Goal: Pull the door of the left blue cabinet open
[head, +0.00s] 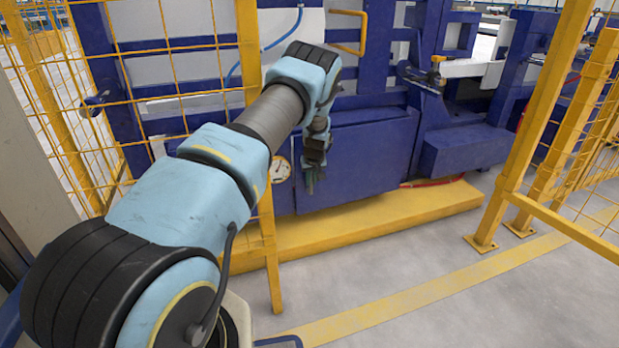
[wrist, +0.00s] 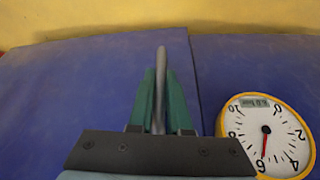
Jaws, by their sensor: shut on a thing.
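The blue cabinet door (head: 368,155) is the low panel in front of my arm in the head view. It also fills the left of the wrist view (wrist: 70,95), where it looks closed, with a narrow seam along its edge. A grey bar handle (wrist: 161,65) stands out from the door near that seam. My gripper (head: 311,184) is at the door's left side in the head view. In the wrist view its green fingers (wrist: 160,95) lie on either side of the handle and are shut on it. My arm hides part of the cabinet in the head view.
A round yellow-rimmed gauge (wrist: 268,135) sits on the blue panel beside the door, close to my gripper. A yellow plinth (head: 370,220) runs along the floor below. Yellow mesh fencing (head: 180,45) stands at left, and a yellow post (head: 530,120) at right. Grey floor before the plinth is clear.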

